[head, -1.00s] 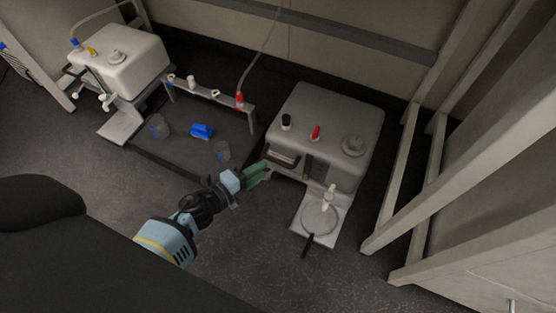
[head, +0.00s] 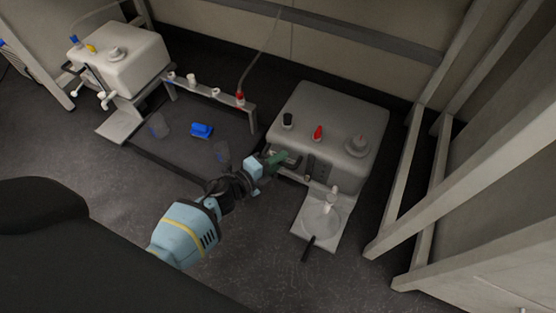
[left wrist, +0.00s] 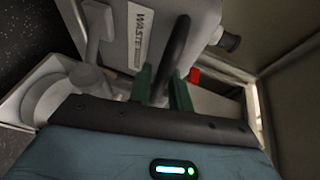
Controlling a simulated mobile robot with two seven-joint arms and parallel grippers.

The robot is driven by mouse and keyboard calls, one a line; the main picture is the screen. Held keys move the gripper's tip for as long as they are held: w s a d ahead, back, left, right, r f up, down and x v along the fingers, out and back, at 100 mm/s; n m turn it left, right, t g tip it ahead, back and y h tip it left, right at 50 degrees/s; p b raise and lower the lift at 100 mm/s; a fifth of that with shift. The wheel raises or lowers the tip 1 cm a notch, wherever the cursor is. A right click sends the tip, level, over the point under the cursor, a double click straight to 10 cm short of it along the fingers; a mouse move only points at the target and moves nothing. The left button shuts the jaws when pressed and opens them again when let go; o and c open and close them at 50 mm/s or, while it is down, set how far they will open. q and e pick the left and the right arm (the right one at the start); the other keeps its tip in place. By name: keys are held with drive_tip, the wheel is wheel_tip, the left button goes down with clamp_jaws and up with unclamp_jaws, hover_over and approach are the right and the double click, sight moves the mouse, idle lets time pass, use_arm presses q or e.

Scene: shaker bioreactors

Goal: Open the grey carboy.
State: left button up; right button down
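The grey carboy (head: 330,105) stands on the floor right of centre in the head view. On its top are a black cap (head: 287,120), a red cap (head: 317,133) and a grey round lid (head: 357,146). My left gripper (head: 279,159) is at the dark handle on its front left. In the left wrist view my green fingers (left wrist: 163,90) lie either side of the dark handle (left wrist: 174,52), beside the WASTE label (left wrist: 139,38). I cannot tell whether they press on it. My right gripper is out of view.
A white carboy (head: 125,60) stands at the upper left. A dark low tray (head: 180,165) holds clear beakers and a blue object (head: 202,130), with a grey rail (head: 215,97) behind. A white plate (head: 318,228) lies before the grey carboy. Frame posts (head: 405,190) stand at the right.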

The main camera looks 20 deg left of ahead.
use_arm(q)
clamp_jaws()
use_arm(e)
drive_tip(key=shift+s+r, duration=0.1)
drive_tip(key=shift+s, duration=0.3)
use_arm(q)
drive_tip(key=shift+s, duration=0.1)
